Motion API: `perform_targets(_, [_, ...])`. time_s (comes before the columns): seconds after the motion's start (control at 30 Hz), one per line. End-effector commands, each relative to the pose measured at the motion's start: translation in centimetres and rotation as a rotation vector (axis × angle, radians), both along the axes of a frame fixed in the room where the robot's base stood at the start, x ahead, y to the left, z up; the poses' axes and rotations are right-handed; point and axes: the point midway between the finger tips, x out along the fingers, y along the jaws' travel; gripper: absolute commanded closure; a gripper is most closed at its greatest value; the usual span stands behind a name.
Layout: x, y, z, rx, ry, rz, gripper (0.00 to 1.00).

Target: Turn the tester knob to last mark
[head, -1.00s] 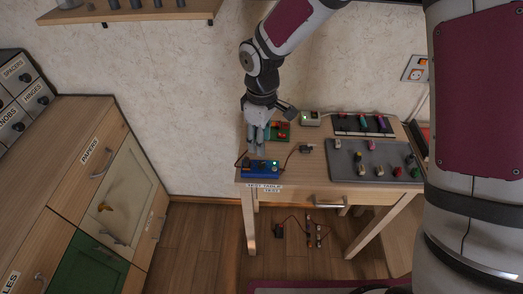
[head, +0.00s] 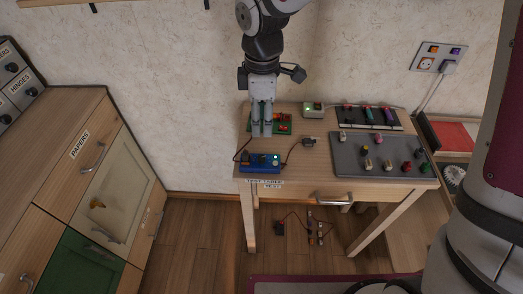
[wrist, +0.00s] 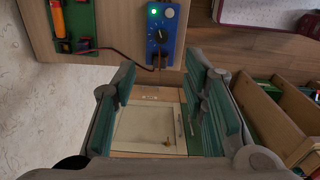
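The tester is a small blue box (head: 260,168) at the front left of the wooden table, with a lit green lamp on top. In the wrist view the blue tester (wrist: 177,49) is at the top centre. Its dark knob (wrist: 159,37) has marks around it; I cannot read which mark it points at. My gripper (head: 262,134) points down just behind the tester in the head view. In the wrist view my gripper (wrist: 168,95) has its two fingers wide apart with nothing between them. I cannot see it touching the knob.
A green board (head: 286,118) lies behind the tester, partly hidden by my gripper. A grey tray (head: 350,165) with several small coloured parts lies to the right. A cable and dark plug (head: 308,142) lie between them. A drawer cabinet (head: 60,175) stands at left.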

Motion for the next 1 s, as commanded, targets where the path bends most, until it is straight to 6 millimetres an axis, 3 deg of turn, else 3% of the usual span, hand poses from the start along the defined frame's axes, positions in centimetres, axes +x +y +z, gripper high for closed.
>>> perform_targets(0.13, [-0.2, 0.0, 0.1, -0.002, -0.005, 0.132, 0.6])
perform_targets(0.37, [-0.3, 0.0, -1.4, -0.004, -0.003, 0.165, 0.6])
perform_targets(0.8, [-0.2, 0.1, -9.8, -0.004, -0.002, 0.164, 0.6])
perform_targets(1.0, [-0.1, 0.1, -12.4, -0.004, -0.004, 0.164, 0.6])
